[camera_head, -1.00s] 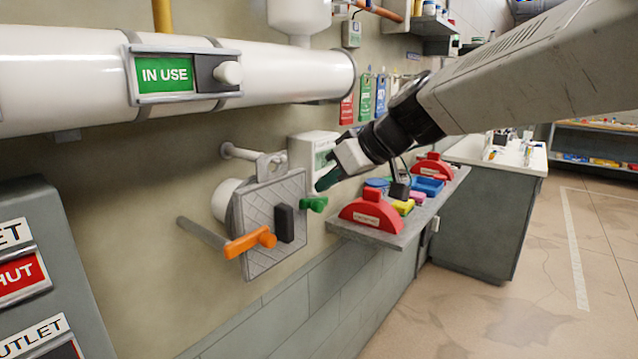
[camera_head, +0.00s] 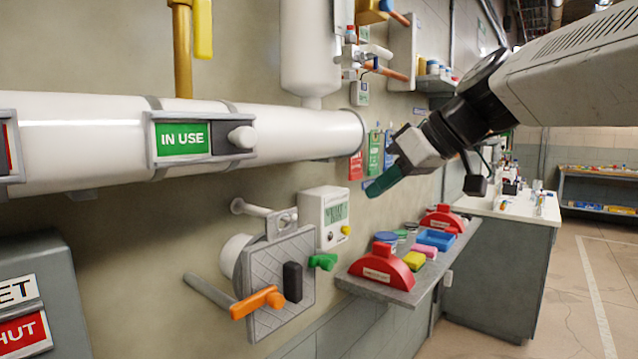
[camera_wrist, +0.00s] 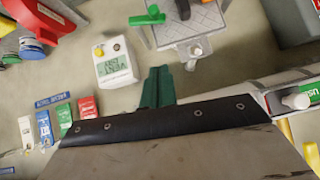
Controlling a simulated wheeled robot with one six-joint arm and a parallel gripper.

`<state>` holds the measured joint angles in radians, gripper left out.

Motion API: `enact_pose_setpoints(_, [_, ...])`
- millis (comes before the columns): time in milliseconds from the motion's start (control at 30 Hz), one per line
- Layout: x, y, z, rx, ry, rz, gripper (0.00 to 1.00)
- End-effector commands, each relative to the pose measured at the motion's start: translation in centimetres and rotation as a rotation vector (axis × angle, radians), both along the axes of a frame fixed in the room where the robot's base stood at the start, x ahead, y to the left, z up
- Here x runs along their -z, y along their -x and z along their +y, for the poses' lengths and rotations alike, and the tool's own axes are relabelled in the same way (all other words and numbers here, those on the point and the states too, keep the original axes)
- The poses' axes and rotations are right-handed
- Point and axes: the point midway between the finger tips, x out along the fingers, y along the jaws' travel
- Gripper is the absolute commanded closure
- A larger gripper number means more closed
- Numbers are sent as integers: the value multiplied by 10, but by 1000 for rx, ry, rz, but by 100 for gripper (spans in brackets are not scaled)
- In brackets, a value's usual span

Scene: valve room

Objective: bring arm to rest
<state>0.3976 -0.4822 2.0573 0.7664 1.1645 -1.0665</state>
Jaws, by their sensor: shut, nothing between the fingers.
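My gripper (camera_head: 383,182) is in the upper right half of the head view, reaching in from the right. Its green fingers are together with nothing between them. It hangs in free air in front of the wall, above the shelf and to the right of the white meter. In the wrist view the green fingers (camera_wrist: 158,88) show at the middle, shut, beside the meter (camera_wrist: 115,62).
The white pipe (camera_head: 300,132) with a green IN USE sign (camera_head: 182,140) runs along the wall. Below are a hatch plate (camera_head: 275,275) with an orange handle (camera_head: 257,302) and a green handle (camera_head: 323,261). A shelf (camera_head: 375,290) holds red holders (camera_head: 382,268). Floor at right is clear.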

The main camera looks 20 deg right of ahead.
Motion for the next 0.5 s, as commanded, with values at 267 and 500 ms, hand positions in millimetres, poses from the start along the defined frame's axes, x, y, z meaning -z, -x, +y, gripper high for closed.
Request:
enact_pose_setpoints(267, [-2,2,-1,-1,0,0,100])
enact_pose_setpoints(500, [4,3,-3,70,-48,62,100])
